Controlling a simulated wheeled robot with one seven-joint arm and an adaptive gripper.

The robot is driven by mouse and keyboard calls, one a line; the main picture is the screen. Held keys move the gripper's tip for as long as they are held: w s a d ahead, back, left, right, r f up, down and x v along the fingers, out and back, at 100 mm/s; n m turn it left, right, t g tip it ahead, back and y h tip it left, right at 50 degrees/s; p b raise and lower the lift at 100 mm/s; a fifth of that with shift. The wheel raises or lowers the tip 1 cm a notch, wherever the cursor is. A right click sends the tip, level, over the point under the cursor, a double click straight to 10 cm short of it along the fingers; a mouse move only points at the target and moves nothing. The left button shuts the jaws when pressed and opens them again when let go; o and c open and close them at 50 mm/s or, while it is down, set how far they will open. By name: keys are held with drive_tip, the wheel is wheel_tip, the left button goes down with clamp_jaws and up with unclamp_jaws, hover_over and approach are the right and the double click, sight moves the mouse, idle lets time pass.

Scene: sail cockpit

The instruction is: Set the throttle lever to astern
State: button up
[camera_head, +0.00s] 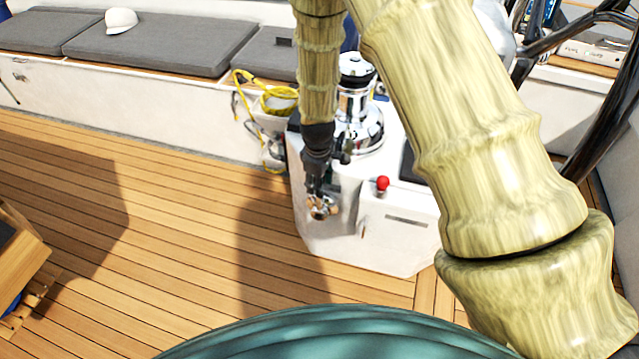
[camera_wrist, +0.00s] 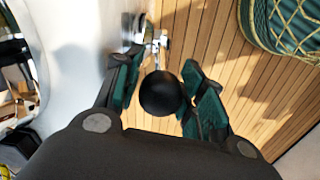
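The throttle lever shows in the wrist view as a black ball knob (camera_wrist: 160,93) on a thin metal stem. The stem runs to a chrome fitting (camera_wrist: 150,38) on the white pedestal's side. In the head view the chrome fitting (camera_head: 320,208) sits low on the pedestal's left face. My gripper (camera_head: 316,185) points down in front of it and hides the knob there. In the wrist view my gripper's fingers (camera_wrist: 163,82) stand on either side of the knob, very near it. I cannot tell whether the pads touch it.
The white pedestal (camera_head: 405,240) carries a chrome winch (camera_head: 357,105) and a red knob (camera_head: 383,183) right of my gripper. A yellow rope (camera_head: 280,100) hangs behind. A cushioned bench (camera_head: 160,45) lines the back. The teak deck (camera_head: 180,210) at left is mostly clear.

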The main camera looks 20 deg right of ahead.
drive_tip(key=shift+f, duration=0.55)
clamp_jaws()
drive_tip(key=shift+w, duration=0.1)
